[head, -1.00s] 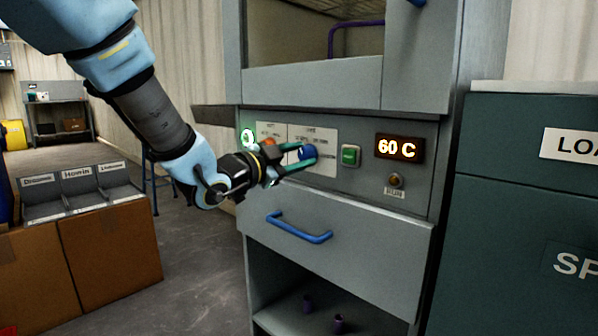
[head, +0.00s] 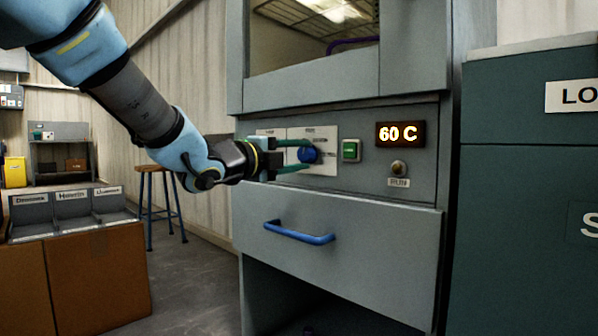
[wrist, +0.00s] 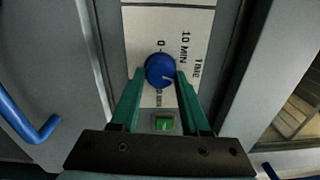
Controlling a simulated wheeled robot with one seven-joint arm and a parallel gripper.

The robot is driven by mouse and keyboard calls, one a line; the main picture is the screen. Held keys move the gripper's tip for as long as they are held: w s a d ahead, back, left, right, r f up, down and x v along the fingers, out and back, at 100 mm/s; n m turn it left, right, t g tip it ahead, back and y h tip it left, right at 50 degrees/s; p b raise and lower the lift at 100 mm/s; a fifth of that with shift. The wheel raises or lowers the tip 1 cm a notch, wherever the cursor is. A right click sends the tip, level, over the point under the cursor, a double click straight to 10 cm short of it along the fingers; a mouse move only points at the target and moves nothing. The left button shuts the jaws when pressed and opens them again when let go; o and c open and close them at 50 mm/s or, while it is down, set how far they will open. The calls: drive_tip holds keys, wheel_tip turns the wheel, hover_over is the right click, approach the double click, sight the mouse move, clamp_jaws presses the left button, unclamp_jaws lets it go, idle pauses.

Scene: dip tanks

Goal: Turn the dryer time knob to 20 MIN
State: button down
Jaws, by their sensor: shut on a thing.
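The blue dryer time knob (head: 308,154) sits on a white label plate on the grey dryer's control panel. My gripper (head: 306,155) reaches it from the left, one green finger above and one below. In the wrist view the fingers (wrist: 160,76) are shut on the knob (wrist: 159,69), one on each side. A pale pointer mark shows at the knob's lower right in that view. I cannot read the exact setting.
Right of the knob are a green button (head: 350,150), a 60 C display (head: 400,134) and a RUN switch (head: 398,168). A drawer with a blue handle (head: 299,234) lies below. A teal cabinet (head: 525,200) stands at right, a stool (head: 160,205) behind at left.

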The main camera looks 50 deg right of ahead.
drive_tip(key=shift+f+m+b, duration=0.15)
drive_tip(key=shift+m+b, duration=0.75)
drive_tip(key=shift+m, duration=0.1)
drive_tip(key=shift+c, duration=1.9)
unclamp_jaws()
drive_tip(key=shift+a, duration=0.1)
drive_tip(key=a+p, duration=0.3)
drive_tip(key=a, duration=0.7)
drive_tip(key=shift+w+a, duration=0.3)
drive_tip(key=shift+w, duration=0.05)
